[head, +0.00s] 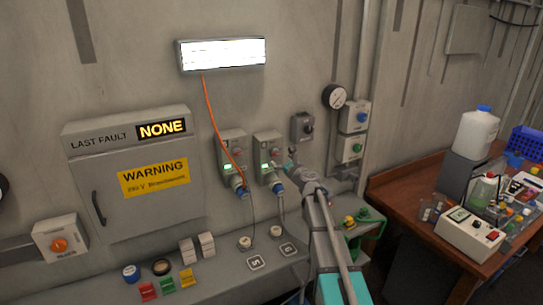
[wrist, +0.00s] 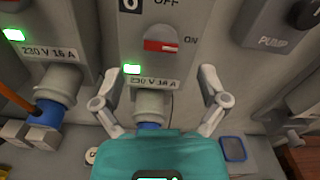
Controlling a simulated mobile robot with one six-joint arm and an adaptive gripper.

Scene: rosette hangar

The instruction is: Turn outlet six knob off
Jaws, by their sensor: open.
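Outlet six (head: 268,150) is the right one of two grey wall boxes; in the wrist view its face (wrist: 133,40) fills the upper middle. Its red knob (wrist: 161,46) lies horizontal, beside the ON mark at its right, with OFF above. A green lamp (wrist: 132,69) below the knob is lit. A blue-collared plug (wrist: 152,112) sits in the socket under the box. My gripper (wrist: 160,73) is open and empty, its fingers spread either side of the plug and below the knob, apart from it. In the head view my gripper (head: 293,171) is in front of outlet six's lower right.
The left outlet (head: 231,150) has an orange cable and a lit green lamp. A PUMP switch box (wrist: 272,22) is at the right. A ledge below holds caps and number tiles (head: 289,249). A wooden bench (head: 410,185) with bottles stands at the right.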

